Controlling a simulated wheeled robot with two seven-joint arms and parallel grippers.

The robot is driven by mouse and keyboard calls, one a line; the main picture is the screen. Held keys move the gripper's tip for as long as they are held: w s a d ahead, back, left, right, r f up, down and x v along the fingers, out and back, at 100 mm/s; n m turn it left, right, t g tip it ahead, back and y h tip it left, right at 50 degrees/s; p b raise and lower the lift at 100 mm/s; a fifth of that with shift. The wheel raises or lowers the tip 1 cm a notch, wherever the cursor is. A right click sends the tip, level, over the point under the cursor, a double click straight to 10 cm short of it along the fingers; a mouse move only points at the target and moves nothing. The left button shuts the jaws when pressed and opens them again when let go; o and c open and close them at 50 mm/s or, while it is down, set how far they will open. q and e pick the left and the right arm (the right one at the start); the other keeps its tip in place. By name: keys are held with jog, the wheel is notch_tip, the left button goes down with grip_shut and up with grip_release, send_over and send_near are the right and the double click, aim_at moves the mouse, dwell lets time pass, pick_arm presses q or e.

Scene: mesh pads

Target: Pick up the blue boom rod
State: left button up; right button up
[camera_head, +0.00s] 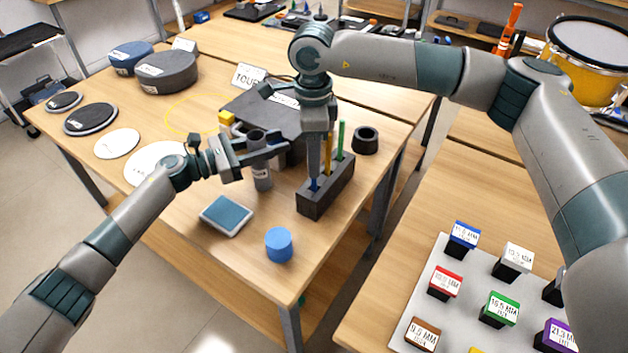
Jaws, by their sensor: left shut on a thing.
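The blue boom rod (314,186) stands in the left slot of a dark holder block (322,201), with only a short blue part showing. My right gripper (314,174) points straight down at the blue rod. Its fingers overlap in this view, so I cannot tell whether they grip the rod. My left gripper (277,145) is shut on a grey cylinder (262,179), which is upright left of the block. I cannot tell whether the cylinder touches the table.
A blue-topped pad (226,215) and a blue cylinder (279,245) are at the table's front. A dark ring (365,140) stands right of the block. Round pads (90,118) lie at left. A tray of labelled blocks (437,250) is on the right table.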

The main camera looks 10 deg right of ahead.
aim_at(314, 182)
notch_tip(314, 182, down, 5)
jog(key=shift+d+r, duration=0.15)
jog(key=shift+r, duration=0.05)
jog(key=shift+c, duration=0.3)
grip_shut()
